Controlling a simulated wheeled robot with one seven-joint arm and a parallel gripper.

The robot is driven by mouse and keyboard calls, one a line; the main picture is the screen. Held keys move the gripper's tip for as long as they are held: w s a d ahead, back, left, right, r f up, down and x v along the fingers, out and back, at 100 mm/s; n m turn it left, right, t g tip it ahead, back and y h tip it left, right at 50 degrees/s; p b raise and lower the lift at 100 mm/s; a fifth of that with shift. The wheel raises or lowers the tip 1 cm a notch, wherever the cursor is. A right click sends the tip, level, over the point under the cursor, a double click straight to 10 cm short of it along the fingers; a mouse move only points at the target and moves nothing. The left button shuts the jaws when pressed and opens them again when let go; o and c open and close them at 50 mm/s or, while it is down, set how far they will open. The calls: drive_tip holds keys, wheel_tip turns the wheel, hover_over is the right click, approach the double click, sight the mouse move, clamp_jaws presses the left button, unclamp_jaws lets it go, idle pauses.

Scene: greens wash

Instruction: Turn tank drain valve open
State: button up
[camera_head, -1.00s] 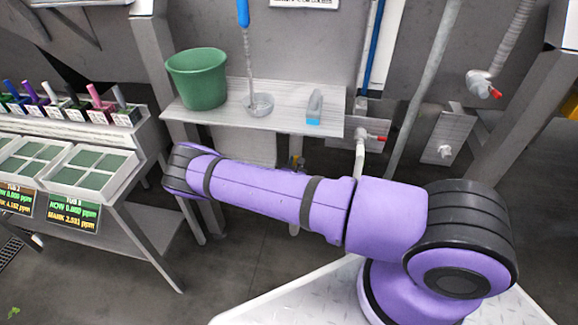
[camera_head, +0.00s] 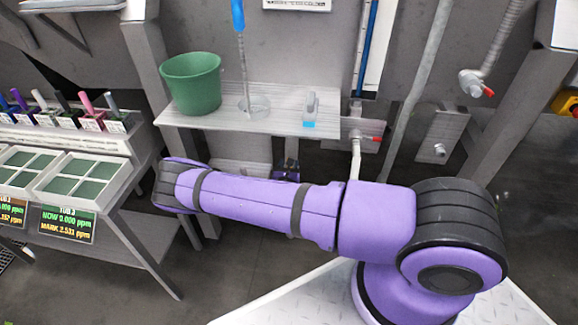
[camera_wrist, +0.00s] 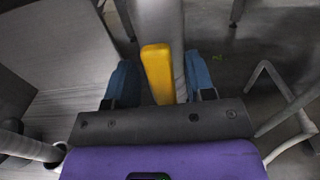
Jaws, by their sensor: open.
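A yellow lever (camera_wrist: 157,74), which looks like the drain valve handle, stands out in the wrist view beside a grey vertical pipe (camera_wrist: 160,18). My gripper (camera_wrist: 160,80) is open, with one blue finger on each side of the lever and pipe. Gaps show between the fingers and the lever, and nothing is gripped. In the head view, a dark part of my wrist shows just under the shelf, and the lever is hidden there. The valve body and the lever's far end cannot be made out.
A shelf (camera_head: 225,121) above my wrist holds a green bucket (camera_head: 191,84), a blue-handled brush and a small bottle (camera_head: 311,108). A red-handled tap (camera_head: 361,135) is on the wall to the right. Bent grey tubing (camera_wrist: 285,90) lies right in the wrist view.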

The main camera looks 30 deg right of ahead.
drive_tip(key=v, duration=1)
drive_tip(key=shift+s+a, duration=0.2)
drive_tip(key=shift+s, duration=0.15)
idle(0.3)
